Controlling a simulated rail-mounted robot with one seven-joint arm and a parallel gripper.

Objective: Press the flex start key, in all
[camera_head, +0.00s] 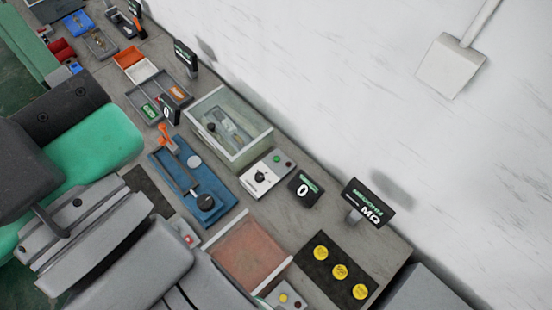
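No key has a readable label, so I cannot tell which is the flex start key. A light grey control panel (266,174) beside a clear-walled box (228,127) has a black knob (260,177), a green button (277,158) and a red button (289,164). A small grey box with a red key (188,239) sits just below the blue fixture, partly hidden by my arm. Another panel (286,297) with yellow and red buttons is cut off at the bottom edge. My arm's links fill the lower left; I cannot make out gripper fingers.
A blue fixture (190,182) with an orange lever stands left of the clear-walled box. Displays reading 0 (303,189) and MΩ (368,205) stand upright at right. A pinkish tray (247,253) and a black mat (327,277) with yellow discs lie in front.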

